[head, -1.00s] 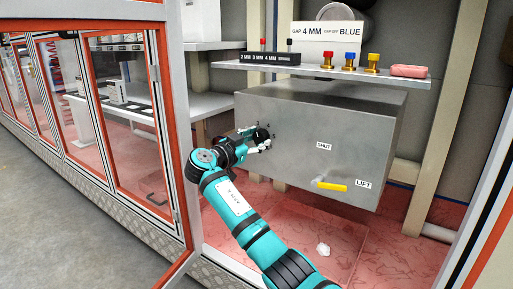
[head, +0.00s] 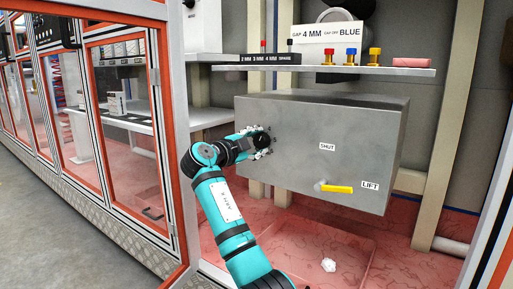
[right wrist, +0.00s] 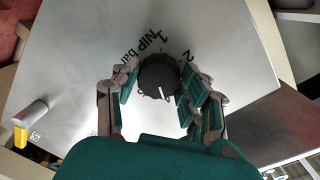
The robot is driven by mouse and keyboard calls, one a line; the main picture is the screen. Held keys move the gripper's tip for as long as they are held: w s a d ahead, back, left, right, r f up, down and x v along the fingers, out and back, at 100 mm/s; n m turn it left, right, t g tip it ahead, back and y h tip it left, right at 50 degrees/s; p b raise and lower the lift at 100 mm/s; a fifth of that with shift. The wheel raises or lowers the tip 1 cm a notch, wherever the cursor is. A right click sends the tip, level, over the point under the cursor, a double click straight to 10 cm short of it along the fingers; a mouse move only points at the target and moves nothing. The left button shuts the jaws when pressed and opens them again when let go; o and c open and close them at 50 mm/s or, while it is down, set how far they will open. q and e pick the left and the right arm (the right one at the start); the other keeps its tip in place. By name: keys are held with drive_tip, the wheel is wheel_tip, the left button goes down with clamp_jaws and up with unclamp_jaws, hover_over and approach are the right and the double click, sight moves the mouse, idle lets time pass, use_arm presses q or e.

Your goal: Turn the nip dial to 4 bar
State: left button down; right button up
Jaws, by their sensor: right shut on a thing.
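The nip dial is a round black knob with a white pointer line, on the grey metal box (head: 330,125). In the right wrist view the dial (right wrist: 158,77) sits between my right fingers, with "NIP bar", "1" and "2" printed around its far side. The white line points toward the near side of the picture; the figures there are hidden. My right gripper (right wrist: 157,88) is shut on the dial. In the head view my right gripper (head: 262,141) reaches the left part of the box front and largely covers the dial. My left gripper is not in view.
A yellow lever (head: 337,189) sticks out low on the box, between SHUT and LIFT labels. A shelf (head: 310,68) above holds several coloured brass fittings, a black rack (head: 270,58) and a pink block (head: 411,62). A white lump (head: 328,265) lies on the red floor.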

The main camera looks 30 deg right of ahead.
drive_tip(key=shift+f, duration=0.1)
idle(0.3)
drive_tip(key=o, duration=1.2)
drive_tip(key=shift+a, duration=0.1)
drive_tip(key=v, duration=1.2)
drive_tip(key=shift+s, duration=0.1)
